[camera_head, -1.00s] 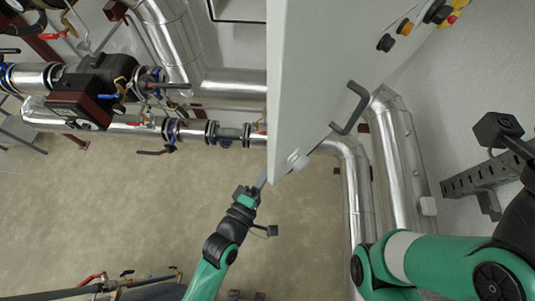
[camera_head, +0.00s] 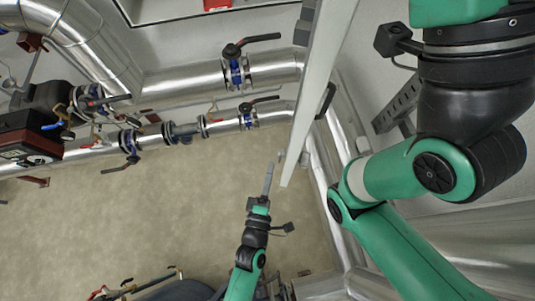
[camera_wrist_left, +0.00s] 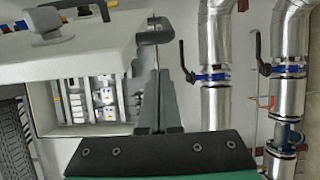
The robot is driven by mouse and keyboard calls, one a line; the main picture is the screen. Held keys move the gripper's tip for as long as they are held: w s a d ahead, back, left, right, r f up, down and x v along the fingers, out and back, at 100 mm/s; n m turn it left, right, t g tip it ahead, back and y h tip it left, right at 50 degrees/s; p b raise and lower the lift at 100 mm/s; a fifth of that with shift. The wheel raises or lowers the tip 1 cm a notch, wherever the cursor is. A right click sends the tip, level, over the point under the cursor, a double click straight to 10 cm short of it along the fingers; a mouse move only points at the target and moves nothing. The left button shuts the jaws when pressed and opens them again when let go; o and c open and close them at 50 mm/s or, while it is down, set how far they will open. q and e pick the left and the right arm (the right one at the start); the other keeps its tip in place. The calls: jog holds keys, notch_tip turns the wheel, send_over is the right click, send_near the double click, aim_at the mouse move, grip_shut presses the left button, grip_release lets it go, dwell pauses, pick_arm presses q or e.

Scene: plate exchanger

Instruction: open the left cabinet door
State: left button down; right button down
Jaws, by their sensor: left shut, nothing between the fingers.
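The white cabinet door (camera_head: 318,85) is seen nearly edge-on in the head view, with a dark handle (camera_head: 326,101) on its right face. In the left wrist view, a white panel (camera_wrist_left: 85,45) with a dark handle (camera_wrist_left: 80,5) is at upper left. Below it, the cabinet interior (camera_wrist_left: 98,100) shows rows of switchgear, so the cabinet is at least partly open. My left gripper (camera_head: 268,172) is shut and empty, left of the door's lower end. Its closed fingers show in the wrist view (camera_wrist_left: 160,90); contact with the door is unclear. My right gripper is out of view.
Silvery pipes (camera_head: 190,87) with valves (camera_head: 236,70) run along the left and back. More pipes (camera_head: 322,170) stand just right of the door. A perforated grey rail (camera_head: 400,105) is beside my right arm. Open floor (camera_head: 130,215) lies left of my left gripper.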

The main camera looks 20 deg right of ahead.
pick_arm(q)
jog(key=v, duration=1.1)
jog(key=shift+s, duration=0.3)
jog(key=shift+a, duration=0.15)
jog(key=w+a+b+x, duration=0.1)
jog(key=x, duration=1.1)
jog(key=shift+b, duration=0.3)
jog(key=shift+r, duration=0.1)
